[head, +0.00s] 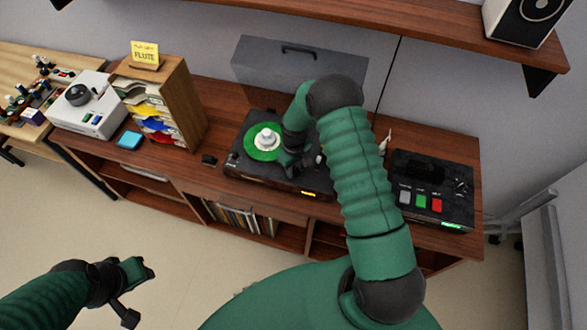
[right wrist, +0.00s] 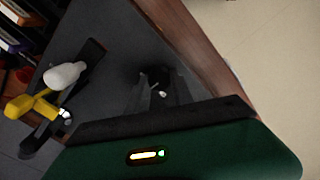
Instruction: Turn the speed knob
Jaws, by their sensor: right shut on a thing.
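The black record player (head: 238,165) stands on the wooden cabinet, with a green disc (head: 262,153) and a white centre piece on it. My right gripper (head: 291,163) reaches down onto its top, beside the disc. In the right wrist view, my right gripper (right wrist: 160,93) is shut on a small dark knob (right wrist: 157,76), which I take for the speed knob. The fingers partly hide it, and its turn angle is hard to read. In the head view the gripper and arm hide the knob. My left gripper (head: 140,292) is open and empty above the floor, away from the cabinet.
A black box with coloured buttons (head: 432,190) stands right of the player. A wooden file rack (head: 178,100) and a white machine (head: 88,108) stand to the left. A grey case (head: 290,65) is behind. In the right wrist view, white and yellow parts (right wrist: 40,106) lie close by.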

